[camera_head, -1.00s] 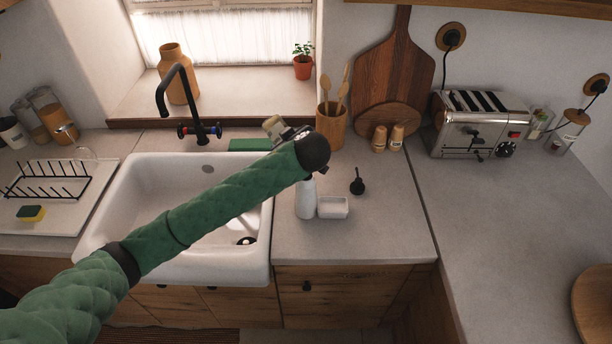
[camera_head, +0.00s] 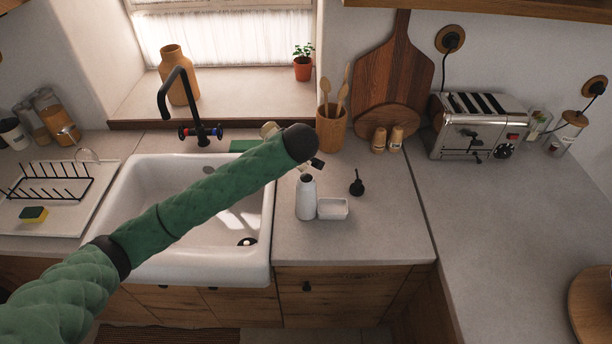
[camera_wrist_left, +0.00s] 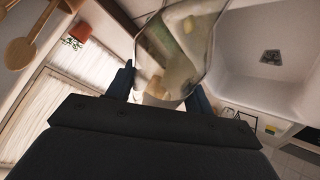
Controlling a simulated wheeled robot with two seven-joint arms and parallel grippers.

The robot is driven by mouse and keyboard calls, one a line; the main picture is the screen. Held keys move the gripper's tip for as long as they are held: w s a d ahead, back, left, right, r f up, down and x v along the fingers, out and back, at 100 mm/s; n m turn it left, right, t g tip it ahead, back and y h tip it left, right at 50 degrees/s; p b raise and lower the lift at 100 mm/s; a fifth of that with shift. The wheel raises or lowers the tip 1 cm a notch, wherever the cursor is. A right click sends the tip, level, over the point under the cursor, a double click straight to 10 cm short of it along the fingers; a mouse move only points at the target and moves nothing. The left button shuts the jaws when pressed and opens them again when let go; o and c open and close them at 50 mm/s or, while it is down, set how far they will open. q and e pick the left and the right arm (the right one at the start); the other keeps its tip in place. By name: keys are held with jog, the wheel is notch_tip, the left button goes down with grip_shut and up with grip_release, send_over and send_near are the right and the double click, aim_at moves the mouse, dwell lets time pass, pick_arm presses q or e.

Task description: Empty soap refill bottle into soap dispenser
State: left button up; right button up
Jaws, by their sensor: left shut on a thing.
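My left gripper (camera_wrist_left: 163,82) is shut on the clear refill bottle (camera_wrist_left: 176,45), which has yellow-green contents. In the head view, part of the refill bottle (camera_head: 269,130) shows behind my left wrist, which hides most of it and the gripper. The bottle is tilted, and its neck is hidden or too small to make out. The white soap dispenser (camera_head: 306,199) stands upright on the counter right of the sink, with a dark open top, just below my wrist. Its black pump (camera_head: 357,184) lies apart on the counter to the right. My right gripper is not in view.
A small white dish (camera_head: 333,208) stands beside the dispenser. The white sink (camera_head: 262,225) is to the left, with a black tap (camera_head: 190,105) behind. A utensil pot (camera_head: 331,130) stands behind the dispenser.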

pick_arm(q)
jog(key=shift+f, duration=0.1)
dwell(1.0)
jog(key=shift+w+a+f+g+h, duration=0.2)
jog(key=shift+f+g+h, duration=0.2)
jog(key=shift+g, duration=0.1)
jog(key=shift+w+a+f+n+g+h, duration=0.15)
jog(key=shift+f+n+g+h, duration=0.1)
jog(key=shift+f+g+h, duration=0.35)
jog(key=shift+w+a+f+n+g+h, duration=0.1)
jog(key=shift+f+n+g+h, duration=0.15)
jog(key=shift+f+g+h, duration=0.3)
jog(key=shift+g+h, duration=0.45)
jog(key=shift+s+d+f+n+g+h, duration=0.15)
jog(key=shift+f+n+g+h, duration=0.4)
jog(key=shift+f+g+h, duration=1.35)
jog(key=shift+s+d+f+n+g+h, duration=0.15)
jog(key=shift+f+n+g+h, duration=0.45)
jog(key=shift+f+g+h, duration=1.05)
jog(key=shift+s+d+f+n+g+h, duration=0.15)
jog(key=shift+f+n+g+h, duration=0.4)
jog(key=shift+f+g+h, duration=1.2)
